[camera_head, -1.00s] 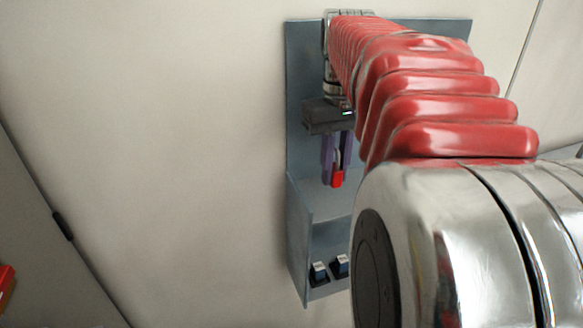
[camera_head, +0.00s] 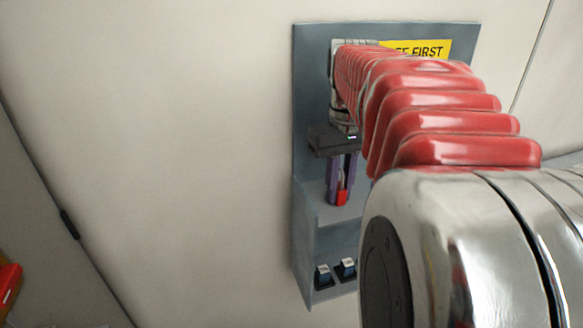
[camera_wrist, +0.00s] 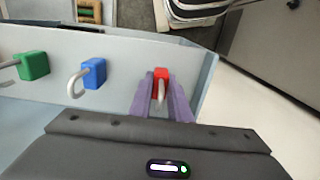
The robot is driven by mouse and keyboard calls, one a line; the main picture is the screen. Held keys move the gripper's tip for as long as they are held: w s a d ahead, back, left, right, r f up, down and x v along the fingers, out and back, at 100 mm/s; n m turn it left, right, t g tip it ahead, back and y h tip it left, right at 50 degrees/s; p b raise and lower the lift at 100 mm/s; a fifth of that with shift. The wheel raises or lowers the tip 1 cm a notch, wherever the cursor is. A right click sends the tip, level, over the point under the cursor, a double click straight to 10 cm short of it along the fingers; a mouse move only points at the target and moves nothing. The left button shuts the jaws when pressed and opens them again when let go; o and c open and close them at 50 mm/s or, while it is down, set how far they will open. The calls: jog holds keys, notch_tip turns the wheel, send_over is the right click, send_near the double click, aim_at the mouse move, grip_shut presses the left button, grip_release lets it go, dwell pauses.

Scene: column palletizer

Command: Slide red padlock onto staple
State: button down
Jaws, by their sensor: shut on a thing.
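The red padlock (camera_head: 342,198) is between the purple fingers of my gripper (camera_head: 341,185), in front of the grey wall panel. In the wrist view the red padlock (camera_wrist: 161,82) shows at the fingertips of my gripper (camera_wrist: 160,92), its shackle pointing back toward the palm. My gripper is shut on it. A blue padlock (camera_wrist: 94,73) and a green padlock (camera_wrist: 34,65) are to its left, apart from it, with their shackles turned left. I cannot make out the staple in either view.
The grey panel (camera_head: 310,80) has a shelf box (camera_head: 306,235) below my gripper, with small dark blocks (camera_head: 345,268) in its lower part. A yellow sign (camera_head: 430,49) is at the top, partly hidden by my arm. The wall to the left is clear.

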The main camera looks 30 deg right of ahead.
jog(key=c, duration=1.7)
grip_release()
jog(key=shift+f, duration=0.1)
jog(key=shift+o, duration=0.2)
jog(key=r, duration=1.4)
jog(key=shift+s+a, duration=0.1)
jog(key=shift+s, duration=0.1)
jog(key=shift+f, duration=0.1)
jog(key=s+a+f+n+t, duration=0.1)
jog(key=s+a+f+t, duration=0.1)
jog(key=a+f, duration=0.8)
jog(key=s+a+f+n+t, duration=0.2)
jog(key=a+f+t, duration=0.1)
jog(key=a+f, duration=0.8)
jog(key=shift+a+t, duration=0.3)
jog(key=shift+a, duration=0.85)
jog(key=shift+o, duration=0.5)
